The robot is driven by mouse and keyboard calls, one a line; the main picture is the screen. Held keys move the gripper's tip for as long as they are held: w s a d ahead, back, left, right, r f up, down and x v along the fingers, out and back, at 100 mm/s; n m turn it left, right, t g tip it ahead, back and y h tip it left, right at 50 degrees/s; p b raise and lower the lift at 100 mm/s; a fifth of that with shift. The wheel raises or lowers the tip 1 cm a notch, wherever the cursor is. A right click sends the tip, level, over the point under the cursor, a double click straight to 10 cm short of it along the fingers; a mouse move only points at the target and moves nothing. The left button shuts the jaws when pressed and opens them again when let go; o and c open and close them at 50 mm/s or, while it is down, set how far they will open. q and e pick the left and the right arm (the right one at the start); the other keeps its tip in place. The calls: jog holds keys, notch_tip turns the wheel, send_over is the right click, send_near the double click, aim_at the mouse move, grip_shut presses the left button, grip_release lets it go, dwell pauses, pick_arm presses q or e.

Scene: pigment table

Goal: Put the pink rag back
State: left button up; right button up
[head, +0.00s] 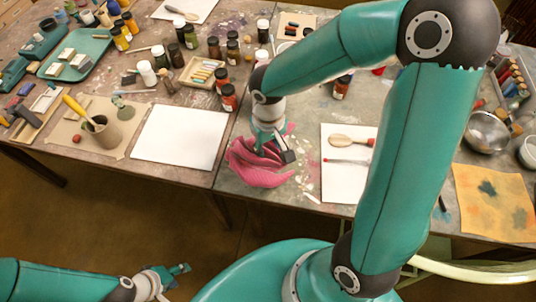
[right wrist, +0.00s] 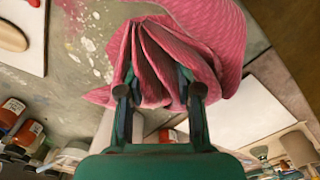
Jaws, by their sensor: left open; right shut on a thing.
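The pink rag (head: 258,172) is bunched at the front edge of the table, just right of a large white sheet. My right gripper (head: 275,150) comes down on it from above and is shut on its gathered folds. In the right wrist view the rag (right wrist: 205,35) is pinched into pleats between the two fingers of my right gripper (right wrist: 160,92), and its loose part spreads beyond them. Whether the rag's underside touches the table is hidden. My left gripper (head: 180,270) is open and empty, low at the left in front of the table.
A white sheet (head: 180,137) lies left of the rag. Another sheet (head: 342,185) with a wooden spoon (head: 350,141) lies to the right. Several jars (head: 228,97) stand behind the rag. A metal bowl (head: 487,131) and stained orange paper (head: 495,203) are at far right.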

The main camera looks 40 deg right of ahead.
aim_at(268, 154)
jog(key=shift+f, duration=1.9)
jog(key=o, duration=0.7)
jog(key=shift+f+b, duration=0.1)
jog(key=shift+b, duration=0.25)
jog(key=shift+c, duration=0.2)
jog(key=o, duration=0.5)
jog(key=shift+c, duration=0.2)
jog(key=shift+r, duration=0.45)
notch_tip(268, 154, up, 11)
jog(key=shift+r+p, duration=0.2)
jog(key=shift+p, duration=0.55)
